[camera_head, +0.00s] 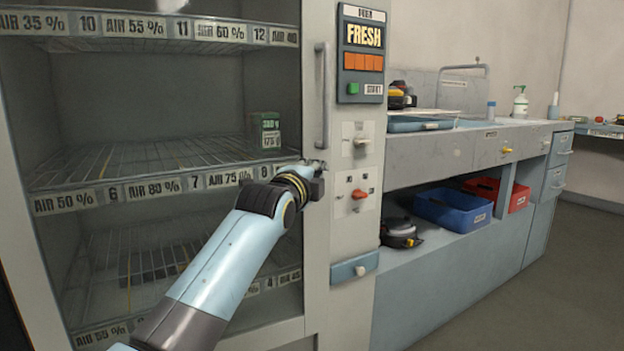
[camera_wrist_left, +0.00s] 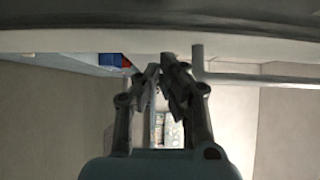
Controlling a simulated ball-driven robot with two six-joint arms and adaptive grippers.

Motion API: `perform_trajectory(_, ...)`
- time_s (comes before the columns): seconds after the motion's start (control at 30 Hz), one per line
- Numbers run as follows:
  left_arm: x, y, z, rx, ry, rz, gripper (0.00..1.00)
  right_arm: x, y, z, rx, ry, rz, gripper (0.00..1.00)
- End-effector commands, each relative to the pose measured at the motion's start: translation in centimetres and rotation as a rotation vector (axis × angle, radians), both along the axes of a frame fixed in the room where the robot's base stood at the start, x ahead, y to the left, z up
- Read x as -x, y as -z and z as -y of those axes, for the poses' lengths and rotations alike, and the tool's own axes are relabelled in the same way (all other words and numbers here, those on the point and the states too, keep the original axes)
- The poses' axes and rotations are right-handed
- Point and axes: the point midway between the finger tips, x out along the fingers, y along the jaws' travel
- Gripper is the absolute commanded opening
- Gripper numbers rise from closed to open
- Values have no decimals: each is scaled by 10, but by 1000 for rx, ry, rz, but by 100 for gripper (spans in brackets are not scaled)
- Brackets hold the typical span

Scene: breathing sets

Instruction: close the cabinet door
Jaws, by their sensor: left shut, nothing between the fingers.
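The tall cabinet fills the left of the head view, with wire shelves showing behind its pale front frame (camera_head: 314,255). A vertical bar handle (camera_head: 322,95) stands on the right part of that frame. I cannot tell whether a gap is left at the door's edge. My left gripper (camera_head: 318,172) is shut and empty, close to the handle's lower end. In the left wrist view its fingertips (camera_wrist_left: 167,68) are together near the pale door face (camera_wrist_left: 80,42), beside the handle (camera_wrist_left: 240,78). Contact cannot be made out. My right gripper is not in view.
A control panel (camera_head: 362,55) reading FRESH and a red switch (camera_head: 359,194) sit right of the handle. A counter (camera_head: 450,150) runs along the right, with a blue bin (camera_head: 452,208) and a red bin (camera_head: 520,198) below. The floor (camera_head: 540,300) at lower right is clear.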

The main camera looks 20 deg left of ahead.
Motion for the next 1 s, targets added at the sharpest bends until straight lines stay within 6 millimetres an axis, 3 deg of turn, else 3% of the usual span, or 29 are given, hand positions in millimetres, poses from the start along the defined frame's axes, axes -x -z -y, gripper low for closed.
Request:
perform_trajectory(0.2, -11, 0, -11, 1, 0, 0, 0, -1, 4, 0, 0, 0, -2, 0)
perform_trajectory(0.57, -12, -1, -13, 0, 0, 1, 0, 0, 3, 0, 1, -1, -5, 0)
perform_trajectory(0.77, -37, 3, -36, -5, 3, -2, 0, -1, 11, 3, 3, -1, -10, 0)
perform_trajectory(1.0, -60, 0, -64, -1, -2, 0, 0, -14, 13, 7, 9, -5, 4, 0)
